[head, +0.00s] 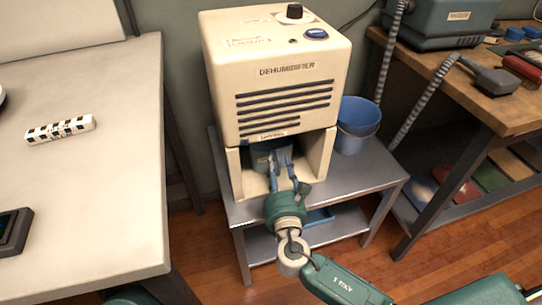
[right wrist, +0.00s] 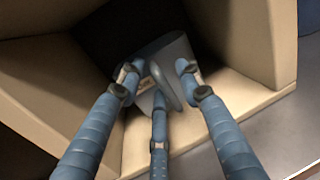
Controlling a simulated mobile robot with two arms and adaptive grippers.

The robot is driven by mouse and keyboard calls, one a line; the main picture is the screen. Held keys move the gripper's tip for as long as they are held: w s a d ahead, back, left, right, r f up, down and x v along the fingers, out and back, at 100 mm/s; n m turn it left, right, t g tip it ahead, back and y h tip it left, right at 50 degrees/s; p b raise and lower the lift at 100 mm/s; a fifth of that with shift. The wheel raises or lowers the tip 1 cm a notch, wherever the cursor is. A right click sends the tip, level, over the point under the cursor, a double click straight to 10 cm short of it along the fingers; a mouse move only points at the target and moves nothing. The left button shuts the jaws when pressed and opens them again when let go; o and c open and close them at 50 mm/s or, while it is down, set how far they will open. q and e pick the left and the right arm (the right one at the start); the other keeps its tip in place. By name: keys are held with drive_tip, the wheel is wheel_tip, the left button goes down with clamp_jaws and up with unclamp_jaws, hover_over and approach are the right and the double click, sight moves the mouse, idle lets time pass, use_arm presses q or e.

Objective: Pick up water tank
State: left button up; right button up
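The water tank (head: 268,155) is a grey-blue container inside the lower opening of the cream dehumidifier (head: 258,124). In the right wrist view the tank (right wrist: 165,52) shows a raised handle on its front. My right gripper (head: 283,168) reaches into the opening from the front. In the right wrist view its blue fingers (right wrist: 157,76) are spread apart around the handle, with one finger on each side and a third below. I cannot tell whether any finger touches it. My left gripper is not in view.
The dehumidifier stands on a low grey metal table (head: 362,178). A blue bucket (head: 358,122) stands to its right. A pale table (head: 95,180) is at left and a wooden workbench (head: 490,100) at right. The opening's side walls are close around my right gripper.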

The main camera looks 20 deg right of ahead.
drive_tip(key=shift+w, duration=0.15)
clamp_jaws()
idle(0.6)
